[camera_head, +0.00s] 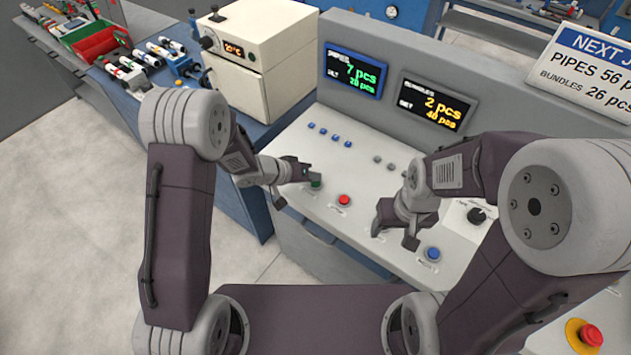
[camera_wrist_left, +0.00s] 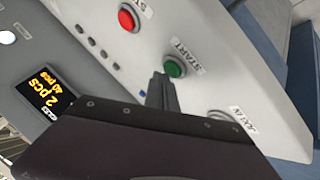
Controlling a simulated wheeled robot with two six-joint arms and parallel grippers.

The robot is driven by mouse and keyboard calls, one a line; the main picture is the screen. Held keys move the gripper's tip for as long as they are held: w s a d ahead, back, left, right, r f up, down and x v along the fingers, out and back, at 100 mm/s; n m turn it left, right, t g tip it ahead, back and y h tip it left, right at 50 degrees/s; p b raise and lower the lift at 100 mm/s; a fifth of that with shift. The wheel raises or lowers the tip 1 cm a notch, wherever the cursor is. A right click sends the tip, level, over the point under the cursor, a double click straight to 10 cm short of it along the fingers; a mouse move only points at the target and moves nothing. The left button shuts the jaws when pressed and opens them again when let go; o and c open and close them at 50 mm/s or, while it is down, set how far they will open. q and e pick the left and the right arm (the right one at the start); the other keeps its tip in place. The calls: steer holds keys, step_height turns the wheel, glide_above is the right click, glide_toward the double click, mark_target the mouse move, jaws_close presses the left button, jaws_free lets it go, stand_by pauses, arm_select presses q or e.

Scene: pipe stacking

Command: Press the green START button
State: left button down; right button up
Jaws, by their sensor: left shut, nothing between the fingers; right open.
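The green START button (camera_head: 316,184) is on the light sloping panel of the console, partly hidden by my left gripper. In the left wrist view the green button (camera_wrist_left: 175,68) shows next to its START label. My left gripper (camera_head: 311,173) is shut and empty, with its tips right at the button. In the wrist view its fingertips (camera_wrist_left: 160,76) overlap the button's edge; I cannot tell whether they touch it. My right gripper (camera_head: 396,234) is open and empty above the panel's front part, left of a blue button (camera_head: 433,254).
A red button (camera_head: 344,200) sits close to the right of the green one. A black knob (camera_head: 477,215) and a red emergency button (camera_head: 586,336) lie further right. Two displays (camera_head: 354,70) stand behind the panel. A cream oven-like box (camera_head: 260,60) is at the back left.

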mark_target(313, 184)
arm_select(q)
steer(key=shift+f, duration=0.4)
arm_select(e)
steer(key=shift+f, duration=0.15)
arm_select(q)
steer(key=shift+r, duration=0.1)
stand_by(0.5)
steer(key=shift+r+p, duration=0.75)
steer(key=shift+p, duration=0.2)
arm_select(e)
steer(key=shift+r, duration=1.1)
arm_select(q)
step_height(313, 184, up, 5)
steer(key=p, duration=0.6)
steer(key=shift+r, duration=0.1)
arm_select(e)
step_height(313, 184, up, 6)
steer(key=shift+f, duration=0.1)
